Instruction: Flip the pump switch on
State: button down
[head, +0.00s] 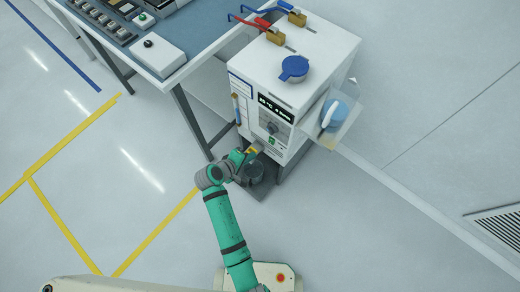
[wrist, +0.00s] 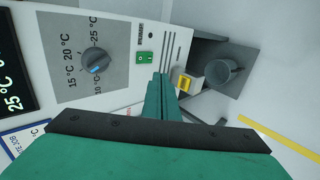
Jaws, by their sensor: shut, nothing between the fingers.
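The switch is a small green rocker (wrist: 145,57) on the white front panel of the bath unit; it also shows in the head view (head: 271,141). I cannot tell which side of it is pressed in. My gripper (wrist: 161,77) is shut and empty, its teal fingertips just below the green switch in the wrist picture. I cannot tell whether they touch the panel. In the head view my gripper (head: 247,156) is low in front of the unit (head: 307,65), partly hidden by its own wrist.
A dial (wrist: 96,63) with temperature marks and a display (wrist: 12,80) are left of the switch. A yellow-handled outlet (wrist: 184,82) and a grey cup (wrist: 222,71) are right of my fingers. A clear shield (head: 332,118) sticks out at the unit's right. A bench (head: 150,58) stands left.

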aim_at(271, 141)
jog(key=w+r+x, duration=0.1)
jog(key=x, duration=1.1)
jog(key=shift+w+d, duration=0.4)
jog(key=shift+d, duration=0.1)
jog(key=shift+a+r, duration=0.1)
jog(key=shift+r, duration=0.05)
